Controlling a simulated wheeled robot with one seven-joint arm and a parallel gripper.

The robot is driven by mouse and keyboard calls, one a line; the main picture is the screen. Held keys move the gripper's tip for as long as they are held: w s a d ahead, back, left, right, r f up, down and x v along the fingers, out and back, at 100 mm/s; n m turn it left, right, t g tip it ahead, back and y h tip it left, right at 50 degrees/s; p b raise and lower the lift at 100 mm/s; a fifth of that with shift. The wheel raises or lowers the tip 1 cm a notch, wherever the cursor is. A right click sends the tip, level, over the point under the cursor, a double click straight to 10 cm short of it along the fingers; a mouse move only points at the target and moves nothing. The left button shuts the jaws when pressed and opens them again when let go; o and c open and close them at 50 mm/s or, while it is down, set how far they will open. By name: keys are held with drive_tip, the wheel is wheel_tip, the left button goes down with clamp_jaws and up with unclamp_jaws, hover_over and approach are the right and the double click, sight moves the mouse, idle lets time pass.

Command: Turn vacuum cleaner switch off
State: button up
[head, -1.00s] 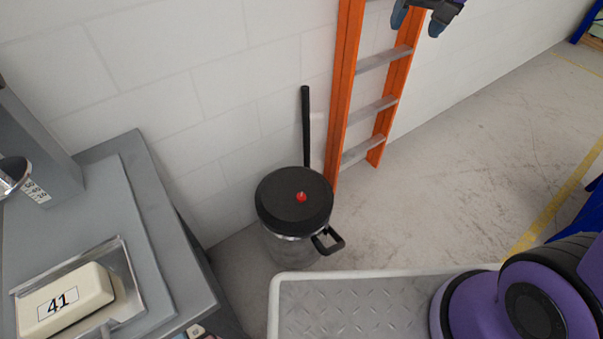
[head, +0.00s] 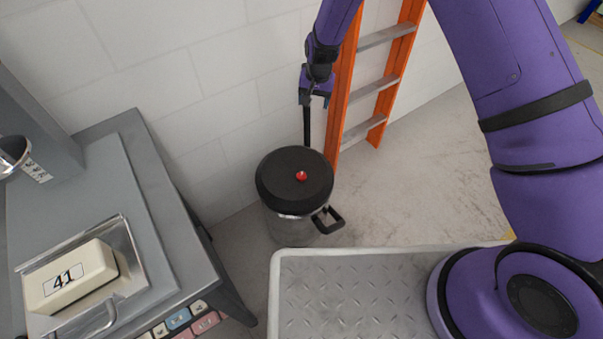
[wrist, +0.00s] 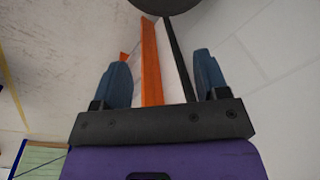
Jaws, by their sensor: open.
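The vacuum cleaner (head: 290,225) is a clear-bodied canister with a round black lid, standing on the floor by the wall. A red switch (head: 301,176) sits on top of the lid. A black handle sticks out at its lower right, and a black tube rises behind it. My gripper (head: 314,98) is above and behind the lid, in front of the tube and apart from the switch. In the wrist view its two blue fingers (wrist: 165,80) are spread with nothing between them. The dark lid edge (wrist: 165,5) shows at the top there; the switch is out of that view.
An orange ladder (head: 346,100) leans against the white wall just right of the vacuum. A metal platform (head: 350,300) lies in front.

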drive_tip(key=h, duration=0.1)
hover_over(302, 176)
wheel_tip(302, 176, down, 22)
drive_tip(key=f, duration=0.1)
drive_tip(key=shift+g, duration=0.4)
wheel_tip(302, 176, down, 10)
drive_tip(key=shift+w+a+f, duration=0.1)
drive_tip(key=c, duration=0.9)
